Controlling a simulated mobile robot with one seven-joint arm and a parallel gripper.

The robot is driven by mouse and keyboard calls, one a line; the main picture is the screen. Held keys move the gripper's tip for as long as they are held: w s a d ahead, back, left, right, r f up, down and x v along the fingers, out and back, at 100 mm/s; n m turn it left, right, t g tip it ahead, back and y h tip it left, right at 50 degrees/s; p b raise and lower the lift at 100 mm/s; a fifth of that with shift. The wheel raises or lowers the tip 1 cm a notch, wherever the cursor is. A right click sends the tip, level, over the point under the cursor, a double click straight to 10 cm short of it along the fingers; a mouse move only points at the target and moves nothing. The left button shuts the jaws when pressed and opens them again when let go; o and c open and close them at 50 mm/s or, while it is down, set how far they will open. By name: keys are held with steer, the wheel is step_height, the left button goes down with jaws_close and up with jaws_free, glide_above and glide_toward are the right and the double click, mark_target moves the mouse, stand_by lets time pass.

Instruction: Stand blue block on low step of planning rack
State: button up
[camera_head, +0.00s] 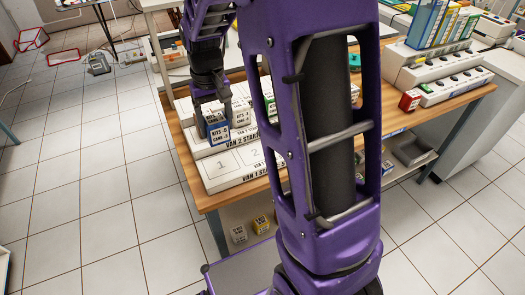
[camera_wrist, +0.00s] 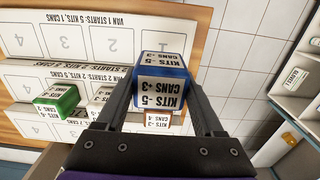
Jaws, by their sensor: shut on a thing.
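My gripper (camera_head: 212,108) is shut on a blue block (camera_head: 217,131) with white labelled faces reading "KITS -5, CANS +3". In the wrist view, the gripper (camera_wrist: 164,78) has one finger on each side of the blue block (camera_wrist: 163,68). The white stepped planning rack has a low front step (camera_head: 222,167) with numbered slots, marked "VAN 1 STARTS". This step (camera_wrist: 68,42) is at the top of the wrist view, with its visible slots empty. The block is at the rack's slot-1 end, in front of the middle step. Whether it touches the rack cannot be told.
A green block (camera_wrist: 57,101) and an orange-edged block (camera_wrist: 156,119) are on the rack's higher steps. A red block (camera_head: 410,101) is on the wooden table (camera_head: 455,101) at right. A yellow block (camera_head: 262,225) is on a lower shelf. Tiled floor lies left of the table.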

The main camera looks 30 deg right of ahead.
steer(key=shift+a, duration=0.2)
step_height(320, 180, down, 10)
steer(key=shift+a+b, duration=0.1)
steer(key=shift+b, duration=0.5)
steer(key=shift+f, duration=0.15)
steer(key=o, duration=1.4)
step_height(320, 180, up, 12)
steer(key=shift+r+p, duration=0.2)
steer(key=shift+p, duration=0.55)
